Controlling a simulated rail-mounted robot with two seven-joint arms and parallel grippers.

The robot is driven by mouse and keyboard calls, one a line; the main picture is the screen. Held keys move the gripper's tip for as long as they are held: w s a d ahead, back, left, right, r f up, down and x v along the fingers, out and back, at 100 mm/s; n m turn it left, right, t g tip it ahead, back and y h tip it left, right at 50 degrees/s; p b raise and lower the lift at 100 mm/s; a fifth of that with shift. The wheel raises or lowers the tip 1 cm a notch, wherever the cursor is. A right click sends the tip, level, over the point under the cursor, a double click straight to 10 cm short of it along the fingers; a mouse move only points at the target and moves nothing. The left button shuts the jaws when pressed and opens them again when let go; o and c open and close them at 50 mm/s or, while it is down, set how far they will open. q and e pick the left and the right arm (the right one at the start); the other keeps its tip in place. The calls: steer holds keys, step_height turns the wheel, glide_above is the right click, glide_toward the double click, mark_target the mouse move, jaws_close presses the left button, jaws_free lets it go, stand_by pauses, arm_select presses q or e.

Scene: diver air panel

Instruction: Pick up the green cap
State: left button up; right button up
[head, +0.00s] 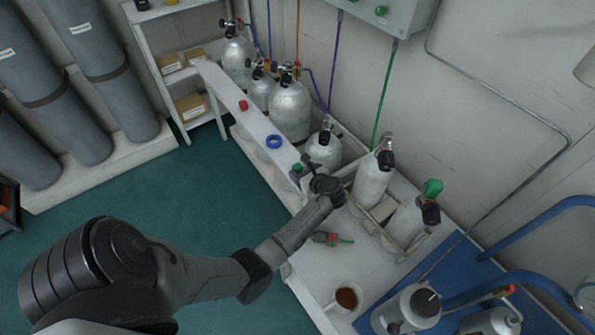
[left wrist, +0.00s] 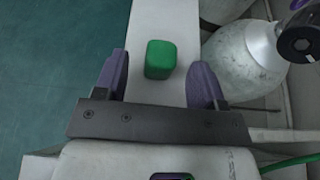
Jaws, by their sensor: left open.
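The green cap (left wrist: 160,59) is a small rounded block on a narrow white ledge (left wrist: 165,18) in the left wrist view. In the head view the green cap (head: 297,168) shows just beyond my left gripper (head: 310,171), partly hidden by it. My left gripper (left wrist: 161,75) is open and empty, with one purple finger on each side of the cap's line. The cap appears between the fingertips, with a gap on both sides. I cannot tell the height of the fingers above the ledge. My right gripper is not in view.
A cup of brown liquid (head: 346,299) is on the bench. Open green floor (head: 215,190) lies left of the ledge.

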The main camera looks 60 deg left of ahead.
mark_target(300, 170)
arm_select(q)
steer(key=b+x, duration=0.1)
steer(key=x, duration=0.1)
steer(key=shift+a+f, duration=0.25)
steer(key=shift+f, duration=0.05)
steer(key=shift+a, duration=0.4)
steer(key=shift+d, duration=0.1)
steer(key=shift+c, duration=0.4)
steer(key=shift+c, duration=0.7)
steer(key=c, duration=0.8)
